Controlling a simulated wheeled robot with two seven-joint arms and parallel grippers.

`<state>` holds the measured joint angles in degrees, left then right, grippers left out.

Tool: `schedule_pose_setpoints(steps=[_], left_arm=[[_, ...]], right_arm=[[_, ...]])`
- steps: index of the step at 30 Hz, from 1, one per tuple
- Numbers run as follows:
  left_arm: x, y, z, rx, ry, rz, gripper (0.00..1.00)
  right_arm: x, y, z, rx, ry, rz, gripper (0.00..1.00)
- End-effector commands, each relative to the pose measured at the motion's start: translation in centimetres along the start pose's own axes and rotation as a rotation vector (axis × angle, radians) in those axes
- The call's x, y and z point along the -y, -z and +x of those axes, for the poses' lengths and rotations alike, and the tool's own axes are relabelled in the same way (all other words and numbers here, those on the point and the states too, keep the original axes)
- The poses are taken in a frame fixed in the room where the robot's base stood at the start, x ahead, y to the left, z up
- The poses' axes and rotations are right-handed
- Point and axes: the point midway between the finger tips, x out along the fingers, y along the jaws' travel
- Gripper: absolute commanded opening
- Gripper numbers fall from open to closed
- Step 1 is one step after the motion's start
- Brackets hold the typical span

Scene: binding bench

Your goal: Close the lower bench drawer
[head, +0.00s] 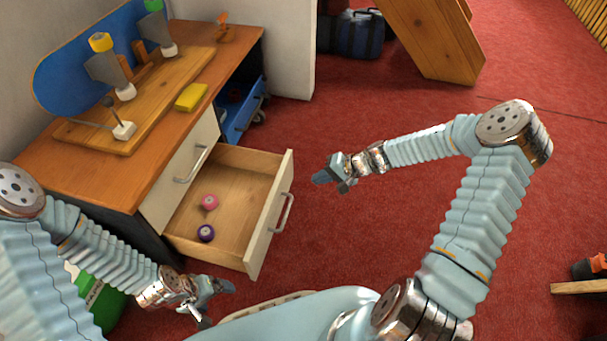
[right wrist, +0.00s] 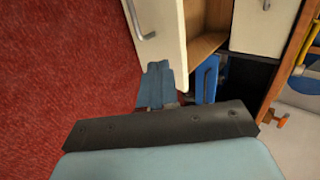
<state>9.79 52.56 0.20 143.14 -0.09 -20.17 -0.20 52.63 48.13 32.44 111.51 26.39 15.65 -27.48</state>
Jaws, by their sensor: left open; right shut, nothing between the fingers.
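The lower bench drawer (head: 235,180) stands pulled out from the wooden bench (head: 110,178), with a pink spool (head: 209,201) and a purple spool (head: 206,233) inside. Its white front carries a metal handle (head: 284,213). My right gripper (head: 328,178) is shut and empty, to the right of the drawer front and apart from it. In the right wrist view the shut fingers (right wrist: 157,83) appear beside the drawer front (right wrist: 160,35). My left gripper (head: 212,300) is open and empty, near the drawer's lower front corner in the picture.
A white upper drawer front (head: 180,175) sits above the open drawer. A green container (head: 98,300) is by my left arm. A wooden-legged piece (head: 430,40) stands at the back.

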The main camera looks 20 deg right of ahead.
Motion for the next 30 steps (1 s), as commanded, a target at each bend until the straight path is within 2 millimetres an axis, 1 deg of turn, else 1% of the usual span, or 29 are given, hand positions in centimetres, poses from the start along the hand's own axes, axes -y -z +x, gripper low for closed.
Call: schedule_pose_setpoints(steps=[1,12,15,21,30], left_arm=[[0.1,0.0,0.3,0.001,0.000,0.000,0.87],[0.3,-0.1,1.2,0.003,-0.003,0.001,0.87],[0.3,-0.1,1.1,0.003,-0.003,0.001,0.87],[0.3,-0.1,1.1,0.003,-0.003,0.001,0.87],[0.3,-0.1,1.1,0.003,-0.003,0.001,0.87]], right_arm=[[-0.1,-0.2,1.1,0.005,0.001,0.000,0.00],[-0.2,-0.2,8.9,0.005,-0.001,0.001,0.00],[1.1,-0.2,10.0,0.004,-0.002,-0.002,0.00],[2.4,-0.2,11.3,0.002,-0.003,-0.001,0.00],[2.6,-0.2,11.5,0.002,-0.003,0.001,0.00]])
